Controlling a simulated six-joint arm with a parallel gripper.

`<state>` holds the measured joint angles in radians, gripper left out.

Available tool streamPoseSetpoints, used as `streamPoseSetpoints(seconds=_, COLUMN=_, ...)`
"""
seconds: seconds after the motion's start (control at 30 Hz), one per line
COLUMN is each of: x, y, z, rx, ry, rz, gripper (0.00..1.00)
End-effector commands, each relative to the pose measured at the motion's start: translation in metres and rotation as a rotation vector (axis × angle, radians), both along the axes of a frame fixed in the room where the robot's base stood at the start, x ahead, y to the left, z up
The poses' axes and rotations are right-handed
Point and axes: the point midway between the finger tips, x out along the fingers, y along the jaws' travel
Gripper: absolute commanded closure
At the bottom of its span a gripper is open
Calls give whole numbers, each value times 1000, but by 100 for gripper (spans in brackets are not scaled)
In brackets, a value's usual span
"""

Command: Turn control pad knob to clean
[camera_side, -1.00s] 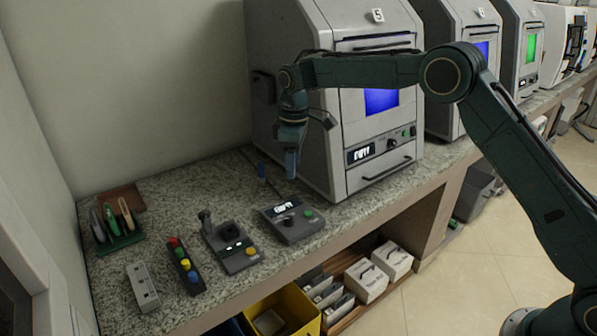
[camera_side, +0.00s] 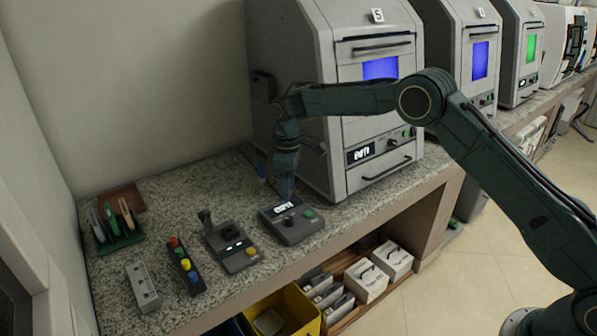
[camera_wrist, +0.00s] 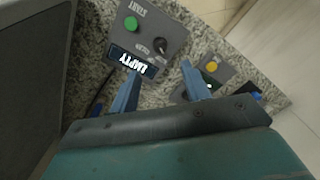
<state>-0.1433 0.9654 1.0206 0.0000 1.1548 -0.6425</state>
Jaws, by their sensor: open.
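The control pad (camera_side: 296,229) is a small dark grey box on the granite counter. It has a green button and a lit display reading EMPTY. In the wrist view the pad (camera_wrist: 166,22) shows its black knob (camera_wrist: 160,45) beside the green START button (camera_wrist: 131,23), with small labels around the knob too blurred to read. In the side view the knob is hard to make out near my fingers. My gripper (camera_side: 286,194) points down just above the pad's back left part. In the wrist view my gripper (camera_wrist: 160,85) is open, its two blue fingers apart with nothing between them.
A joystick box (camera_side: 232,248) with a yellow button stands left of the pad. Further left are a strip of coloured buttons (camera_side: 186,266), a white block (camera_side: 143,286) and a green tool rack (camera_side: 119,236). The large grey machine (camera_side: 318,130) stands close behind on the right.

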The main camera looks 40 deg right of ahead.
Motion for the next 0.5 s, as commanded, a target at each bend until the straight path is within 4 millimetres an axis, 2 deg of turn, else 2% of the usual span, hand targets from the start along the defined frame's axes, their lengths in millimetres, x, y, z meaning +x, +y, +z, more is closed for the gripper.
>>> streamPoseSetpoints(seconds=0.03, x=-1, y=0, z=-10, rx=-1, ry=5, rz=0, gripper=53)
streamPoseSetpoints(seconds=0.5, x=-1, y=0, z=-79, rx=-1, ry=4, rz=0, gripper=53)
